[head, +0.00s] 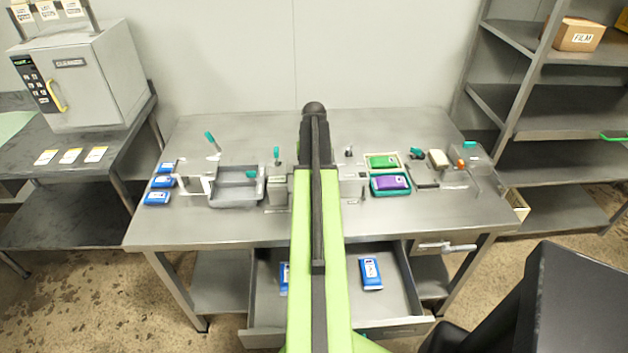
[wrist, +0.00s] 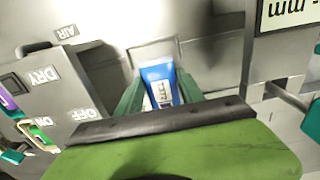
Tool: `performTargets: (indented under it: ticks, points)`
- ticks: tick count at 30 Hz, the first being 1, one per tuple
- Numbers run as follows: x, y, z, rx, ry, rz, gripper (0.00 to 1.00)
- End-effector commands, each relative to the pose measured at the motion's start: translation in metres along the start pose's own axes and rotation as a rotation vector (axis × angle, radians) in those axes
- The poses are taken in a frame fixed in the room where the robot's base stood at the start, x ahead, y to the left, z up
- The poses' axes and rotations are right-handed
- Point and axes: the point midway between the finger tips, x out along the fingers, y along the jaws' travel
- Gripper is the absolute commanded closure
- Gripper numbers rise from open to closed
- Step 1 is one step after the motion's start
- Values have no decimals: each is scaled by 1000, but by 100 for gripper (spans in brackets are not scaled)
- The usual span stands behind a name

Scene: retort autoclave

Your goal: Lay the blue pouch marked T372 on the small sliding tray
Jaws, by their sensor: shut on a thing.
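In the wrist view a blue pouch (wrist: 157,72) with a white label stands between the two green fingers of my gripper (wrist: 161,80). The gripper is shut on it, and the marking on its label is too small to read. In the head view my arm hides the gripper and the held pouch. A shallow grey tray (head: 226,201) sits on the table left of my arm. I cannot tell whether it is the small sliding tray.
Three blue pouches (head: 156,198) lie at the table's left edge. Below, an open drawer (head: 400,325) holds a blue pouch (head: 371,273) and another partly hidden by my arm. Right of my arm are green and purple packs (head: 391,182) in trays. Teal-handled fixtures (head: 277,155) stand on the table.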

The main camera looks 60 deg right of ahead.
Motion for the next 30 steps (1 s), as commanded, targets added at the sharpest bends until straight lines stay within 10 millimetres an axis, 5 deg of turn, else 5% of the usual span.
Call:
performTargets:
  ticks: [10,11,16,30]
  points:
    - [5,0,0,-1,0,0,96]
    - [5,0,0,-1,0,0,54]
    - [4,-1,0,-1,0,0,34]
    - [-11,-1,0,-2,0,0,34]
